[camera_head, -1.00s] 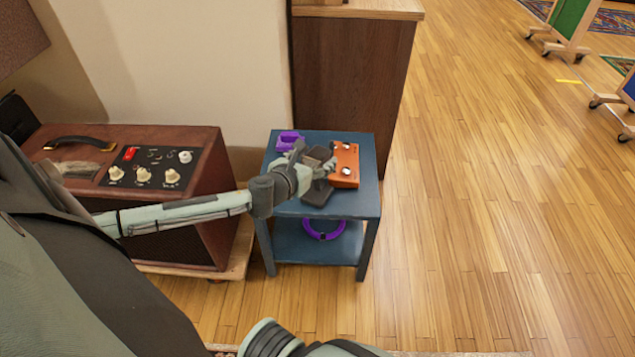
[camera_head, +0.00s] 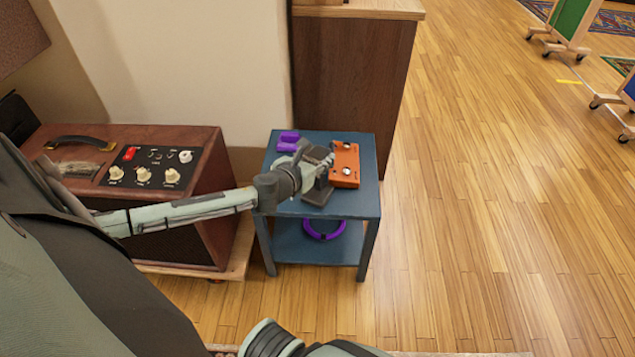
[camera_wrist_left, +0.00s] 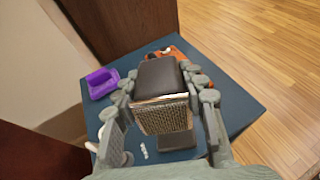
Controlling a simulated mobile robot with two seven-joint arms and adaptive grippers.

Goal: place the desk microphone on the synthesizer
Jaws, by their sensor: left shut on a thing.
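The desk microphone (camera_wrist_left: 164,115) has a dark head with a silver mesh front. Its dark base (camera_head: 318,194) is over the blue side table; I cannot tell whether it touches the top. My left gripper (camera_head: 322,161) is shut on the microphone head. In the left wrist view its fingers (camera_wrist_left: 166,100) lie on both sides of the head. The orange box with pale knobs, seemingly the synthesizer (camera_head: 345,165), lies just right of the microphone on the same table. In the left wrist view it is partly hidden behind the head. My right gripper is not in view.
The blue side table (camera_head: 364,205) also bears a purple holder (camera_head: 288,141) at its back left. A purple ring (camera_head: 324,230) is on the lower shelf. A brown amplifier (camera_head: 205,190) stands left, a wooden cabinet (camera_head: 350,85) behind.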

